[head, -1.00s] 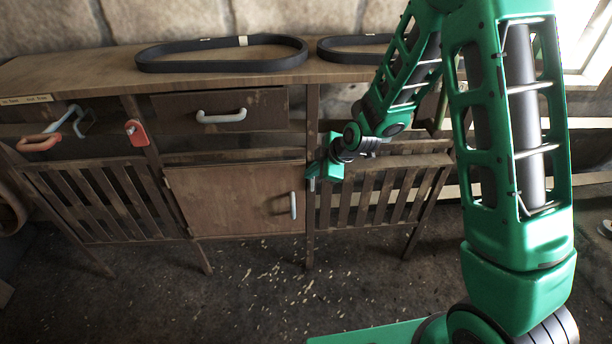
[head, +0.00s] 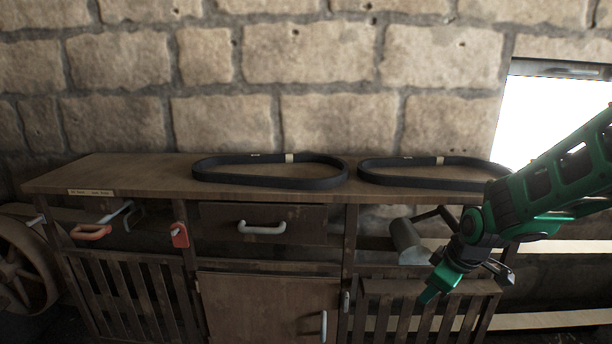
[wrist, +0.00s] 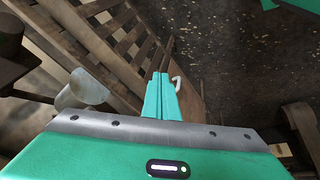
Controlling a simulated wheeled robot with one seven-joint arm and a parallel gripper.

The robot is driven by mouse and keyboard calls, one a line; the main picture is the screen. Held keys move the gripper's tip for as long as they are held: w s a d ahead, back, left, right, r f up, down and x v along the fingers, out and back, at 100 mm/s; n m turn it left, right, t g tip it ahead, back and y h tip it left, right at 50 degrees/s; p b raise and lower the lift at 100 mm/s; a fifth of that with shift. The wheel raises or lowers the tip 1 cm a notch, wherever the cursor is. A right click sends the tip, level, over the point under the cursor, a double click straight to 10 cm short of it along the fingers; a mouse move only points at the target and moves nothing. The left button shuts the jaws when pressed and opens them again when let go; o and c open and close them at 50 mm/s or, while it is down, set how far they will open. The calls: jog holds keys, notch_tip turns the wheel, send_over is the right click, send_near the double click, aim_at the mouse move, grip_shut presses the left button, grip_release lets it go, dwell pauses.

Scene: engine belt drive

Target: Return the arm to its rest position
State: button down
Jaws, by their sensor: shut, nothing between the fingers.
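My green arm reaches in from the right in the head view, bent and held in front of the right part of the wooden cabinet (head: 268,306). My gripper (head: 428,298) is shut and empty, in front of the right slatted panel and below the cabinet top. In the wrist view the two green fingers of my gripper (wrist: 163,78) lie together with nothing between them. The fingers point toward the dark floor and a pale handle.
Two black belts (head: 268,183) (head: 432,183) lie on the cabinet top. A grey cylindrical object (head: 408,241) is behind my wrist. A spoked wheel (head: 20,270) stands at the left.

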jog(key=s+d+r+m+g, duration=0.1)
jog(key=s+d+r+m, duration=0.1)
jog(key=s+d+m, duration=0.2)
jog(key=s+d+r+m+g+h, duration=0.1)
jog(key=s+d+r+m, duration=0.2)
jog(key=s, duration=0.7)
jog(key=d+m, duration=0.1)
jog(key=d, duration=0.1)
jog(key=shift+s+d+r, duration=0.3)
jog(key=shift+r, duration=0.05)
jog(key=c, duration=2.2)
grip_release()
jog(key=s+d+r+m+g, duration=0.1)
jog(key=s+m, duration=0.5)
jog(key=s, duration=0.6)
jog(key=shift+s+d+r+m+g, duration=0.3)
jog(key=shift+d+r+g, duration=0.15)
jog(key=shift+r, duration=0.35)
jog(key=o, duration=0.5)
jog(key=shift+s, duration=0.15)
jog(key=shift+c, duration=0.2)
